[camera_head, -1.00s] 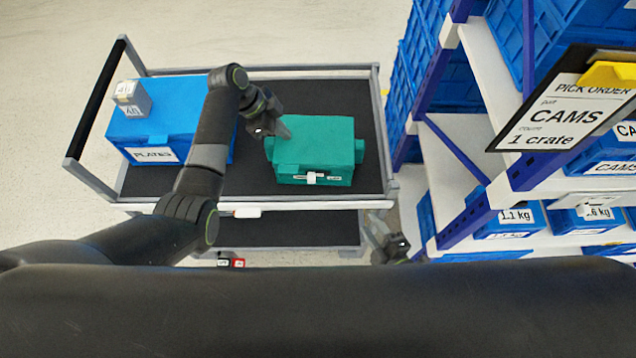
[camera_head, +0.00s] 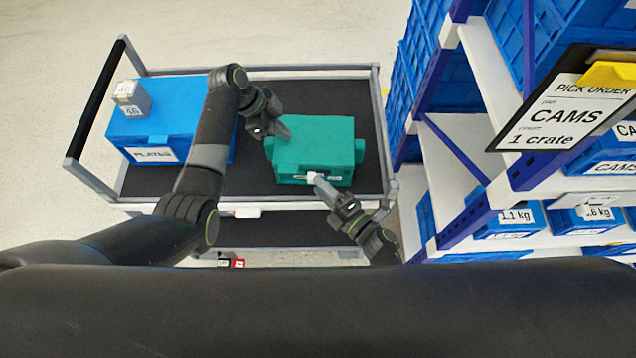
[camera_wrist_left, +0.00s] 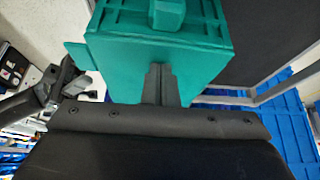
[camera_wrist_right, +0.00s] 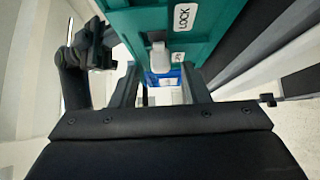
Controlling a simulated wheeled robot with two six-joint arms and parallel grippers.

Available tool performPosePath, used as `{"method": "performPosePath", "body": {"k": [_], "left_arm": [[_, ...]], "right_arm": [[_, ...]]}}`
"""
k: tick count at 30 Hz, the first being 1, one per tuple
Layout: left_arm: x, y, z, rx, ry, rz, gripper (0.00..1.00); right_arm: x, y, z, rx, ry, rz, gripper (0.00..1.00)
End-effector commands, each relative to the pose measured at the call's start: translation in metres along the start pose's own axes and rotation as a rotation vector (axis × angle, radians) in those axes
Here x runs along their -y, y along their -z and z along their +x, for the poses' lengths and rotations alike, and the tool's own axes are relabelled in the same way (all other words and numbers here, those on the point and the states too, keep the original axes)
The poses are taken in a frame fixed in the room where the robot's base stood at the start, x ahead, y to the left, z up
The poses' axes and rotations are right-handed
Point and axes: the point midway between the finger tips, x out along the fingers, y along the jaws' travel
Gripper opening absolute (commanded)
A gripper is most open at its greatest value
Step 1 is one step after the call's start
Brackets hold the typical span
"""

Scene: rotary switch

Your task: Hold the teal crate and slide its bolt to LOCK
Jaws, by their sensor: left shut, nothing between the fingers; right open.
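The teal crate (camera_head: 318,140) sits on the right half of the cart's dark top shelf. Its near face carries a white bolt knob (camera_head: 312,177) and a label strip. In the right wrist view the knob (camera_wrist_right: 159,57) sits by one label, and the LOCK label (camera_wrist_right: 185,17) is farther along the face. My left gripper (camera_head: 284,130) is shut and empty, its fingertips against or very near the crate's left end; the left wrist view shows them (camera_wrist_left: 160,80) at that face. My right gripper (camera_head: 322,183) is open at the near face, its fingers (camera_wrist_right: 165,85) spread below the knob.
A blue PLATES crate (camera_head: 165,130) with a grey box (camera_head: 131,98) on top stands at the cart's left. The cart rim (camera_head: 250,202) runs in front of the teal crate. A shelf rack (camera_head: 480,150) with blue crates stands close at the right.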

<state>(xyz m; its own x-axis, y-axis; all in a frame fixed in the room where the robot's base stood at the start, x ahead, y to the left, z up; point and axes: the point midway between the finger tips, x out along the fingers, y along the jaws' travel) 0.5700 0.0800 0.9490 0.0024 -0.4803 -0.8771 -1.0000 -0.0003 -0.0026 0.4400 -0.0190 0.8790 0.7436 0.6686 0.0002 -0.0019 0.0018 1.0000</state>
Motion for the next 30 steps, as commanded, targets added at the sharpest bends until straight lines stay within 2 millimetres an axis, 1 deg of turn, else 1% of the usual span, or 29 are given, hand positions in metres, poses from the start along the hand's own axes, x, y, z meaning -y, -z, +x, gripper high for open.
{"method": "performPosePath", "body": {"k": [1,6,14,15,24,25,30], "left_arm": [[-0.004,-0.004,0.005,0.004,-0.014,-0.008,0.00],[-0.004,-0.004,0.005,0.004,-0.014,-0.008,0.00],[-0.004,-0.004,0.005,0.004,-0.014,-0.008,0.00],[-0.004,-0.004,0.005,0.004,-0.014,-0.008,0.00],[-0.004,-0.004,0.005,0.004,-0.014,-0.008,0.00],[-0.004,-0.004,0.005,0.004,-0.014,-0.008,0.00],[-0.004,-0.004,0.005,0.004,-0.014,-0.008,0.00]], "right_arm": [[0.000,0.000,0.007,0.000,-0.001,0.002,0.42],[0.001,0.000,0.018,0.000,0.001,0.001,0.42],[0.001,0.000,0.019,0.001,0.001,0.001,0.42],[0.001,0.000,0.019,0.001,0.001,0.001,0.41],[0.001,0.000,0.019,0.001,0.001,0.001,0.01],[0.001,0.000,0.019,0.001,0.001,0.001,0.00],[0.001,0.000,0.019,0.000,0.000,0.001,0.00]]}}
